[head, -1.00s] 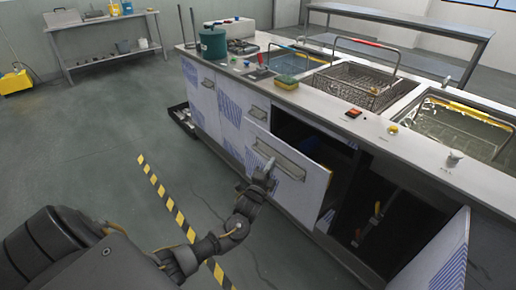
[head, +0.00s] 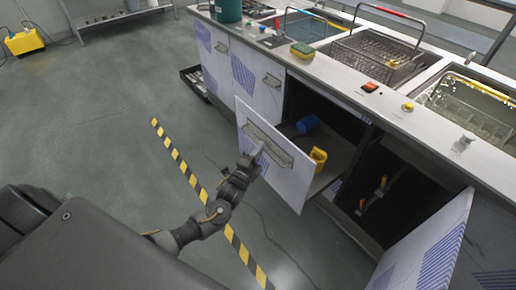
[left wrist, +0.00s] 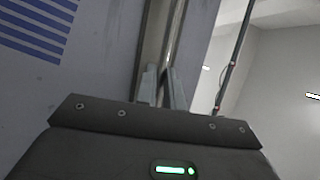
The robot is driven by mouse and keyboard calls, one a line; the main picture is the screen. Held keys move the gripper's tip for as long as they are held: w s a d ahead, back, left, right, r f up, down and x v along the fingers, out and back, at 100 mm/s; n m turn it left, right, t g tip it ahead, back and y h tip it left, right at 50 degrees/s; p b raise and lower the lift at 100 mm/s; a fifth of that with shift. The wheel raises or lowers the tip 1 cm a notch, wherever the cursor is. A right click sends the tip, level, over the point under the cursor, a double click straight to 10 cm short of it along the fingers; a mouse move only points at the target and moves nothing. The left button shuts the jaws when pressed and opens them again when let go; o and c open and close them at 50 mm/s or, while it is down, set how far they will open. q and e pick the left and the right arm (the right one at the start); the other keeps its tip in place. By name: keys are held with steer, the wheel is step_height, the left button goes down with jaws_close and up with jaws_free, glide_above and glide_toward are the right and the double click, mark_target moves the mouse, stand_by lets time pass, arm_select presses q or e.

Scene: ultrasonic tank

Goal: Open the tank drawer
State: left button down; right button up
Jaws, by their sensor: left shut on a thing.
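The tank drawer (head: 286,176) has a white front and a long metal handle (head: 270,146). It stands pulled out from the cabinet under the tanks, with a blue thing (head: 307,124) and a yellow thing (head: 318,157) inside. My left gripper (head: 257,154) is at the handle, in front of the drawer. In the left wrist view its two fingers (left wrist: 163,88) are closed around the metal handle bar. The contact itself is partly hidden by the gripper body. My right gripper does not show.
An open cabinet door (head: 430,245) stands out at the lower right, beside a dark compartment with valves. The countertop carries a sponge (head: 303,50) and a wire basket (head: 380,58). Floor to the left is clear, with a yellow-black stripe (head: 180,160).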

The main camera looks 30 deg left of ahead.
arm_select(q)
steer(key=c, duration=1.5)
jaws_free()
steer(key=s+f, duration=0.2)
steer(key=s, duration=0.8)
steer(key=shift+s+a, duration=0.3)
steer(key=shift+s, duration=0.05)
